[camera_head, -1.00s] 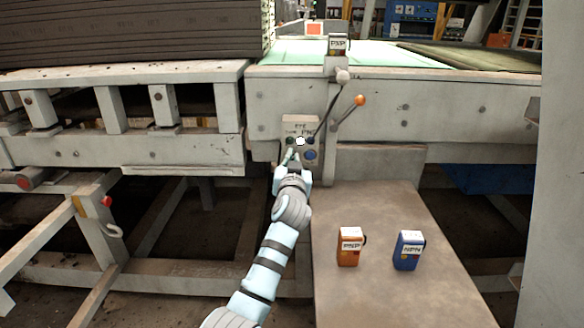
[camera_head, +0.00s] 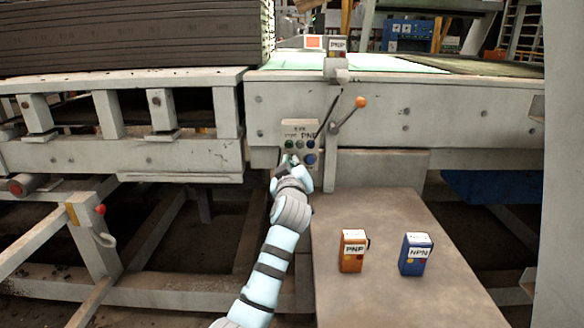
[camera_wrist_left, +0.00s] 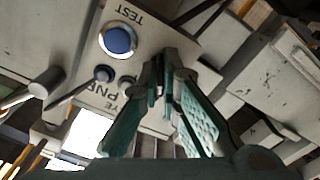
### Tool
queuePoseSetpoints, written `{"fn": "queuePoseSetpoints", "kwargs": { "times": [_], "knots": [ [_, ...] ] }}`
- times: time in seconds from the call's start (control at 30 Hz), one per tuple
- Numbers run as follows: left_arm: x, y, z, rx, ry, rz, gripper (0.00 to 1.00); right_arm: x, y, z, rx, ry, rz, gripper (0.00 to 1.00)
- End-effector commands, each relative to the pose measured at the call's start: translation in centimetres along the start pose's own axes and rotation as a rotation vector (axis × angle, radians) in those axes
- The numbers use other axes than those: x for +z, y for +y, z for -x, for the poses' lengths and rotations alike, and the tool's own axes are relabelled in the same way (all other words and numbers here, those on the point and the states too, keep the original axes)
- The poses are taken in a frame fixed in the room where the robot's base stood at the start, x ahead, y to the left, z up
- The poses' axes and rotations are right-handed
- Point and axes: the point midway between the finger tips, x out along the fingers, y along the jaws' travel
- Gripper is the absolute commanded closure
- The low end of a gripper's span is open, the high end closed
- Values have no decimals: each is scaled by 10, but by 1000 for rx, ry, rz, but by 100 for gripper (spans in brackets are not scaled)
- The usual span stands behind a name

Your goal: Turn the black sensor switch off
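The grey control panel (camera_head: 299,128), marked with "EYE" and "PNP", is on the front of the machine bed. It has a row of small knobs and a blue button (camera_head: 310,159). In the left wrist view the blue button (camera_wrist_left: 118,40) is beside "TEST". A small dark knob (camera_wrist_left: 104,74) is near "PNP", and I take it for the black sensor switch. My left gripper (camera_head: 287,164) is just below the panel's knobs and hides its lower left part. In the wrist view its green fingertips (camera_wrist_left: 161,80) are close together, right of the dark knob, with nothing visible between them.
An orange "PNP" box (camera_head: 352,252) and a blue "NPN" box (camera_head: 416,255) stand on the grey plate (camera_head: 400,215). An orange-tipped lever (camera_head: 348,113) sticks out right of the panel. A sensor box (camera_head: 337,57) stands above it.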

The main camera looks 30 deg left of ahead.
Motion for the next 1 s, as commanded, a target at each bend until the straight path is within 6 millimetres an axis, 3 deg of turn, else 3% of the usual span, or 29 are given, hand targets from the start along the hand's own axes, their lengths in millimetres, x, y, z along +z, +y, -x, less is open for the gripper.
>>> {"fn": "queuePoseSetpoints", "kwargs": {
  "times": [0.43,0.6,0.87,1.0],
  "knots": [
    [-1,0,0,1,2,15,100,-1,0,2,0,-1,2,60],
    [-1,0,0,0,1,14,75,-1,0,2,0,-1,2,60],
    [0,0,1,0,0,13,75,-1,0,1,0,-1,2,60],
    [0,1,16,2,1,14,75,-1,0,1,0,0,2,60]
  ]
}}
